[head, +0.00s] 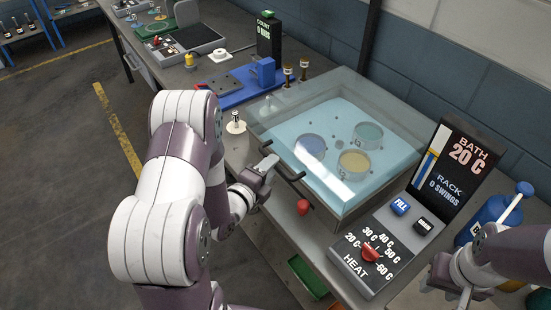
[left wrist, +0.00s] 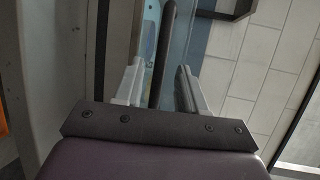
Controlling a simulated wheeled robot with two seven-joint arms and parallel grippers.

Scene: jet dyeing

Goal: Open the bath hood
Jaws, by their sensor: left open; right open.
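The bath hood (head: 362,92) is a clear cover lying closed over the bath, with pale blue liquid and several round beakers showing through it. Its dark bar handle (head: 291,174) runs along the front edge. My left gripper (head: 266,167) is at the handle with its fingers apart. In the left wrist view, the dark handle bar (left wrist: 166,50) passes between the two light fingers of my left gripper (left wrist: 160,88), with gaps visible beside it. My right gripper (head: 452,285) is open and empty near the bottom right, beside the control panel.
The control panel (head: 355,232) with a red heat knob, FILL button and another button sits right of the bath. A display (head: 452,172) reads bath 20 C, rack 0 swings. A blue bottle (head: 497,212) stands at the right. A blue tray (head: 233,92) lies behind the bath.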

